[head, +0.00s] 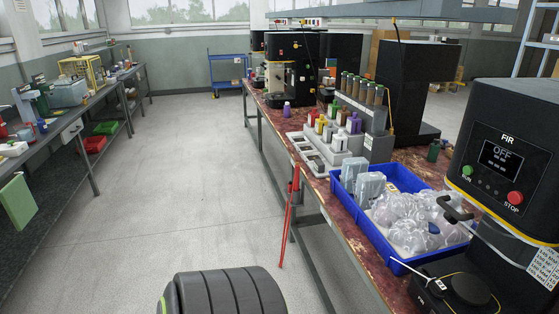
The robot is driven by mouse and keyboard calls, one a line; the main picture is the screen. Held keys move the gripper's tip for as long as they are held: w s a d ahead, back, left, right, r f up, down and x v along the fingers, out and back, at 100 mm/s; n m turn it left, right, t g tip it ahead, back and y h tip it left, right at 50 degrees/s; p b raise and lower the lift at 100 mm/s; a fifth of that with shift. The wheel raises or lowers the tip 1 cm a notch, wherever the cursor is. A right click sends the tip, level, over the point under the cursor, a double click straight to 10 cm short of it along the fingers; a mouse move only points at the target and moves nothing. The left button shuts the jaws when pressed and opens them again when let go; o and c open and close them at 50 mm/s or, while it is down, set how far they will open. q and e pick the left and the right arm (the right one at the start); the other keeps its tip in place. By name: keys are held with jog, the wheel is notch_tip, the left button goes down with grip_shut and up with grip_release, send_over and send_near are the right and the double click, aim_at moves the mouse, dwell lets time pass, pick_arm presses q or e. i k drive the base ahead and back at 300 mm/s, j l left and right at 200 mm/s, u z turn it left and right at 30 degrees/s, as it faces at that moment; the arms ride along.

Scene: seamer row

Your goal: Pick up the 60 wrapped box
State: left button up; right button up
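A blue tray (388,253) stands on the worn red bench top at the right. Two upright, clear-wrapped greyish boxes stand close together at its left end: a nearer wrapped box (369,190) and a farther wrapped box (350,172), partly behind it. I cannot read a 60 on either one. Crumpled clear plastic bags (415,222) fill the rest of the tray and may hide other things. Neither of my grippers is in view.
A black machine (500,150) marked FIR, its display reading OFF, stands right of the tray. Behind the tray are a bottle rack (362,105) and a white compartment tray (312,155). Red rods (290,215) lean at the bench's front edge. The floor (190,170) left of the bench is clear.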

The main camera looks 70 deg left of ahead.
aim_at(351, 167)
jog(key=u, duration=1.7)
jog(key=i+j+u, duration=0.5)
jog(key=i, duration=0.2)
jog(key=i+j+u, duration=0.2)
jog(key=i+u, duration=0.15)
jog(key=i, duration=0.45)
jog(key=i+u, duration=0.3)
jog(key=i, duration=0.55)
jog(key=i+j+z, duration=0.1)
jog(key=i+z, duration=0.25)
jog(key=i, duration=0.2)
jog(key=i+j+z, duration=0.35)
jog(key=i, duration=0.15)
jog(key=i+j+z, duration=0.5)
jog(key=z, duration=0.3)
jog(key=i+j+z, duration=0.2)
jog(key=z, duration=0.3)
jog(key=i+j+z, duration=0.2)
jog(key=z, duration=0.25)
jog(key=j+z, duration=0.45)
jog(key=i+j+z, duration=0.1)
jog(key=j+z, duration=0.15)
jog(key=z, duration=0.15)
jog(key=j+z, duration=0.25)
jog(key=z, duration=0.15)
jog(key=i+j+z, duration=0.1)
jog(key=j+z, duration=0.15)
jog(key=z, duration=0.15)
jog(key=j+z, duration=0.4)
jog(key=l, duration=0.1)
